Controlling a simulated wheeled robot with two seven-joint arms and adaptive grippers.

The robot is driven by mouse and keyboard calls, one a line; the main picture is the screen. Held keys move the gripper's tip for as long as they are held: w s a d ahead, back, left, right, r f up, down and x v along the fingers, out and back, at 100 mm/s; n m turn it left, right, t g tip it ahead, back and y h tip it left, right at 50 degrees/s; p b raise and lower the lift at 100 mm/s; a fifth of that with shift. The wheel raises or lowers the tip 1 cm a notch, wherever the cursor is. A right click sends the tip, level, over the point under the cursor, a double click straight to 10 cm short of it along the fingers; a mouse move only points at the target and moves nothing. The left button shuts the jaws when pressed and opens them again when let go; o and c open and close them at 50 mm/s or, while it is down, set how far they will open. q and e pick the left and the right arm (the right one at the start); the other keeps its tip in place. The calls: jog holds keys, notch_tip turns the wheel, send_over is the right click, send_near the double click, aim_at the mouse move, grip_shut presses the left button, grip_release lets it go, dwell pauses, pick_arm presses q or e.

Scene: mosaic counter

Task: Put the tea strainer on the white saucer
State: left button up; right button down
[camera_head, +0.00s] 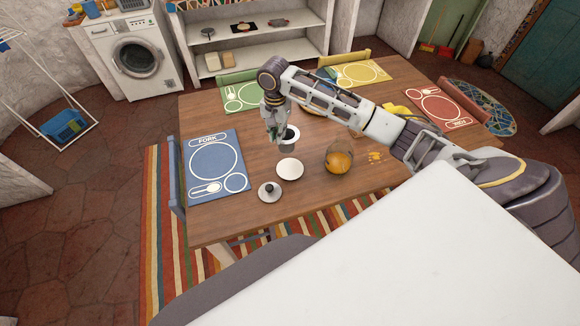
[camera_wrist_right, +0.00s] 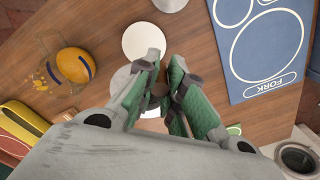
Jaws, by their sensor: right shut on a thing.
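The white saucer (camera_head: 290,169) lies empty on the wooden table, and it also shows in the wrist view (camera_wrist_right: 144,40). My right gripper (camera_head: 273,134) is above the table just beyond the saucer, by a white cup (camera_head: 289,146) with a dark inside. In the wrist view its green-padded fingers (camera_wrist_right: 158,88) are closed on a small brownish piece, which I take for the tea strainer. The fingers hide most of it, so its shape and whether it is clear of the cup cannot be told. My left gripper is not in view.
A lid with a dark knob (camera_head: 269,191) lies near the saucer's front left. A glass teapot with amber contents (camera_head: 339,160) stands to the right of the saucer. A blue placemat (camera_head: 214,165) lies to the left, with bare wood between it and the saucer.

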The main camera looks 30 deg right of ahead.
jog(key=m, duration=0.4)
jog(key=shift+a, duration=0.2)
jog(key=shift+m, duration=1.6)
jog(key=shift+f, duration=0.1)
notch_tip(320, 180, down, 6)
jog(key=shift+f, duration=0.15)
jog(key=shift+f+p, duration=0.3)
jog(key=shift+f, duration=1.5)
